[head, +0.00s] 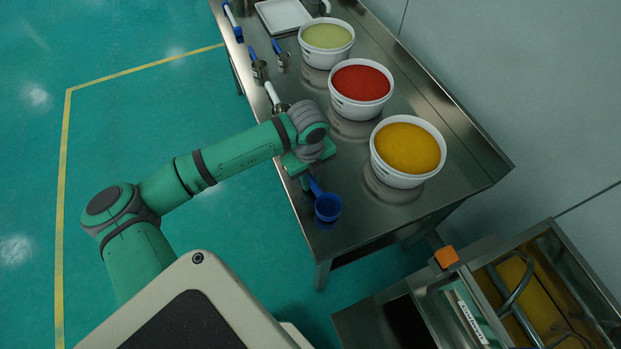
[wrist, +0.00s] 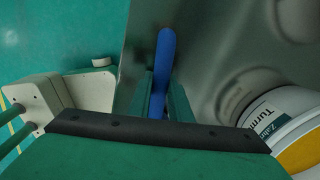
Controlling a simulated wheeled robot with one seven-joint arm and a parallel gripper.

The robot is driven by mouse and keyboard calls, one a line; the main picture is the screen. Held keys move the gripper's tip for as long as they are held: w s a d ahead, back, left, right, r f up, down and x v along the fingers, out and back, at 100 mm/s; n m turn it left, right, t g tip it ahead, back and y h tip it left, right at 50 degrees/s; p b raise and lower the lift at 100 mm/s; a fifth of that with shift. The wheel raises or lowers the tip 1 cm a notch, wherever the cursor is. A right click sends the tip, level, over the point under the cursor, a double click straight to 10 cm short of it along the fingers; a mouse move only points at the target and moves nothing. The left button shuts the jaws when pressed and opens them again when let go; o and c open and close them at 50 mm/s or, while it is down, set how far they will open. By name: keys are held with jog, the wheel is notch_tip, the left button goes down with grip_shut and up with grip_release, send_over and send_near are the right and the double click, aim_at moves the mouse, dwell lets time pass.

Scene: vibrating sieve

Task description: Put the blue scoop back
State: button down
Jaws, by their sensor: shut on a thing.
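The blue scoop (head: 327,206) is at the front end of the steel table in the head view, its cup just below my gripper (head: 305,181). In the wrist view its blue handle (wrist: 163,62) runs between the two fingers of my gripper (wrist: 166,98), which are shut on it. The scoop's cup is out of sight in the wrist view. I cannot tell whether the scoop touches the table.
White tubs of yellow (head: 376,165), red (head: 333,93) and pale green powder (head: 301,48) stand along the table (head: 420,205). A steel machine (head: 415,290) stands at lower right.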

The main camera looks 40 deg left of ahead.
jog(key=shift+f, duration=0.15)
jog(key=c, duration=1.5)
grip_release()
jog(key=shift+c, duration=0.2)
jog(key=shift+o, duration=0.5)
jog(key=o, duration=0.4)
jog(key=shift+c, duration=0.2)
jog(key=shift+w+r, duration=0.1)
jog(key=shift+r, duration=0.85)
jog(key=shift+s+r, duration=0.2)
jog(key=shift+r, duration=0.7)
jog(key=shift+w+r, duration=0.1)
jog(key=shift+r, duration=1.6)
